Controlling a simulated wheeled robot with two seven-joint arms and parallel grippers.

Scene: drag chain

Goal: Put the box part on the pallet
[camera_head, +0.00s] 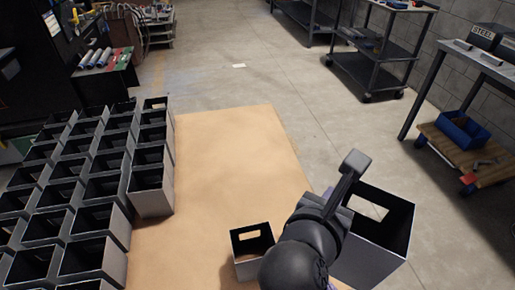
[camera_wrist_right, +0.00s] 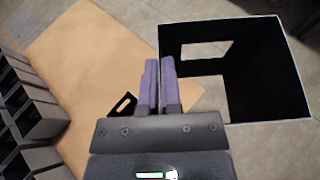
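The box part (camera_head: 372,258) is a dark open-topped box with a handle cut-out, to the right of the pallet in the head view. In the right wrist view the box part (camera_wrist_right: 250,62) fills the upper right. My right gripper (camera_head: 345,178) is at its left wall; in the wrist view the fingers (camera_wrist_right: 160,82) are nearly together with the wall's rim running between them. The box looks raised above the floor. The tan pallet top (camera_head: 235,150) lies to the left. My left gripper is not in view.
Several rows of similar grey boxes (camera_head: 150,195) stand on the left of the pallet. One smaller-looking box (camera_head: 250,262) stands alone near its front right, left of my arm. The pallet's middle is bare. Carts (camera_head: 375,70) and a bench (camera_head: 475,55) stand at the right.

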